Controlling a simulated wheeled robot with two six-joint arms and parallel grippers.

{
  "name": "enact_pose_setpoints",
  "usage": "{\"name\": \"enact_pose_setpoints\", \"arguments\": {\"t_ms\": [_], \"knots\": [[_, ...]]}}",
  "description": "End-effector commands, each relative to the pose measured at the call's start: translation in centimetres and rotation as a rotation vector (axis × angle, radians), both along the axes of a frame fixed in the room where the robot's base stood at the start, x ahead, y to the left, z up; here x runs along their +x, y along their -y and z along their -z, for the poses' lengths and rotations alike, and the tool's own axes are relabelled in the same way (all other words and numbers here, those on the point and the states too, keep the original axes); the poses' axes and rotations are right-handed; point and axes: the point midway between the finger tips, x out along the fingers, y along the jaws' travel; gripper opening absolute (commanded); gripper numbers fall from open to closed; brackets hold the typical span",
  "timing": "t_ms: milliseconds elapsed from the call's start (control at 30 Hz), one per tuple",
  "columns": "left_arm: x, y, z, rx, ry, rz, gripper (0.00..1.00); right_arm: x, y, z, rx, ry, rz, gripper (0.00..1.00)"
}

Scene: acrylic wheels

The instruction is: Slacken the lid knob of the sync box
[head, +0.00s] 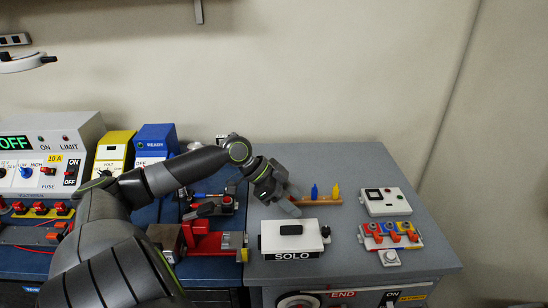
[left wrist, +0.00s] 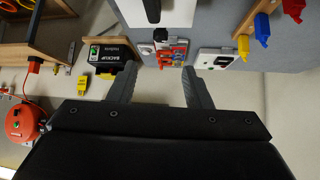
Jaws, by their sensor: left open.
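A white box (head: 278,243) labelled SOLO stands near the front left of the grey cabinet top. A black knob or handle (head: 291,230) sits on its lid, and a small dark knob (head: 325,232) shows at its right end. No label reading sync is legible, so I cannot tell for certain that this is the sync box. My left gripper (head: 293,207) is above and behind the white box, apart from its lid. In the left wrist view its two fingers (left wrist: 160,86) stand apart with nothing between them. My right gripper is not in view.
Behind the gripper, a wooden rack (head: 318,201) holds blue and yellow pieces. To the right lie a white meter box (head: 385,202), a panel with red, blue and yellow parts (head: 390,236) and a small white block (head: 390,258). A red clamp-like fixture (head: 208,241) is at left.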

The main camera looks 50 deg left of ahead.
Motion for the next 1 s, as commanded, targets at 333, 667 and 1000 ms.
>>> {"name": "enact_pose_setpoints", "arguments": {"t_ms": [333, 667, 1000], "knots": [[-2.0, -2.3, -3.0, 0.005, -0.005, -0.001, 0.45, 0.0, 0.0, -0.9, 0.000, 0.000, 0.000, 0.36], [-2.6, -2.5, -3.8, 0.001, -0.003, 0.014, 0.45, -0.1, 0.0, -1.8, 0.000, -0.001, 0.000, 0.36], [-2.6, -2.4, -3.4, 0.008, -0.008, 0.021, 0.45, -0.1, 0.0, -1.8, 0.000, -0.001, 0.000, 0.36]]}}
